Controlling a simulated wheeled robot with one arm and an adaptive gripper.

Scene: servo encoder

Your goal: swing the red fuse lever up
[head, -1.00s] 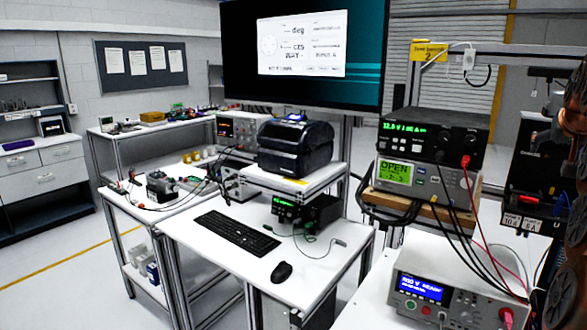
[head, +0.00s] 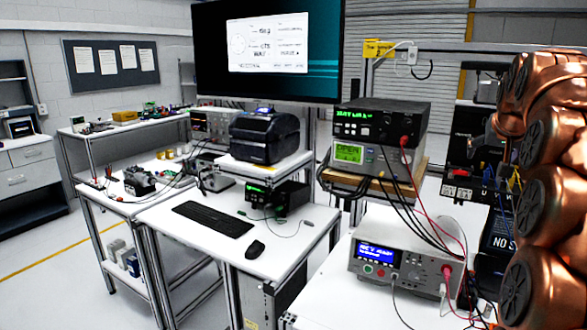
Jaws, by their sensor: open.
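A black panel unit (head: 467,132) stands at the right, behind the bench instruments, partly hidden by my copper-coloured arm. A small red piece (head: 459,172), which looks like the fuse lever, shows low on its front above white labels (head: 457,191). It is too small to tell its exact angle. My arm fills the right edge of the head view, in front of the panel's right side. My gripper is not in view.
A white instrument (head: 407,262) with a blue display and red and black leads stands on the near bench. Stacked power supplies (head: 380,122) sit behind it. A monitor (head: 268,50), printer (head: 267,137), keyboard (head: 213,219) and mouse (head: 256,249) are further left.

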